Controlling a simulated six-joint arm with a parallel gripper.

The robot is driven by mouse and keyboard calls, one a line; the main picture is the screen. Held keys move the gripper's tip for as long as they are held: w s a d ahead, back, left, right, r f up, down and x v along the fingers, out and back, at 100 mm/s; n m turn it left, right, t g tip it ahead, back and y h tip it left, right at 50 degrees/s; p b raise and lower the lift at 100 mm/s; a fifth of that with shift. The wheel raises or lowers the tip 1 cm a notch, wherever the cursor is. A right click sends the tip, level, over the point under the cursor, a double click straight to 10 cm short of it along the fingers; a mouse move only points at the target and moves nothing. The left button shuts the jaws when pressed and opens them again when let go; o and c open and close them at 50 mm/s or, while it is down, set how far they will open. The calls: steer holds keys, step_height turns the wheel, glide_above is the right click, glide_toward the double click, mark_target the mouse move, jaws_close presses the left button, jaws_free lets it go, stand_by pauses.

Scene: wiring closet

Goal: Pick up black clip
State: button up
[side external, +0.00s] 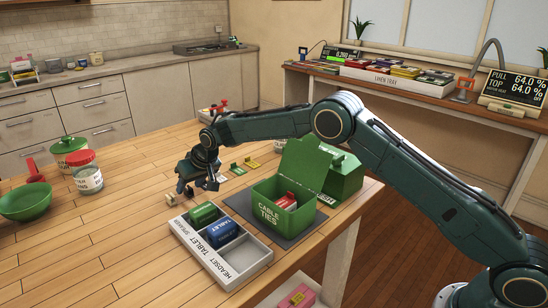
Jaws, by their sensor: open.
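My gripper (198,185) is open and low over the wooden table, just behind the grey sorting tray. I cannot make out a black clip for certain; the dark fingers cover the table beneath them. A green clip (236,169) and a yellow clip (252,163) lie to the right of my gripper. A small pale piece (171,199) lies just left of it, too small to identify.
The grey tray (243,261) holds a green block (204,214) and a blue block (222,232). An open green "CABLE TIES" box (268,213) stands on a dark mat, with red inside. Jars (85,172) and a green bowl (25,203) are left. The middle-left table is clear.

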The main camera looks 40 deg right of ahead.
steer(key=shift+w+a+f, duration=0.1)
steer(key=shift+w+f, duration=0.15)
steer(key=shift+f, duration=0.2)
jaws_close()
stand_by(0.3)
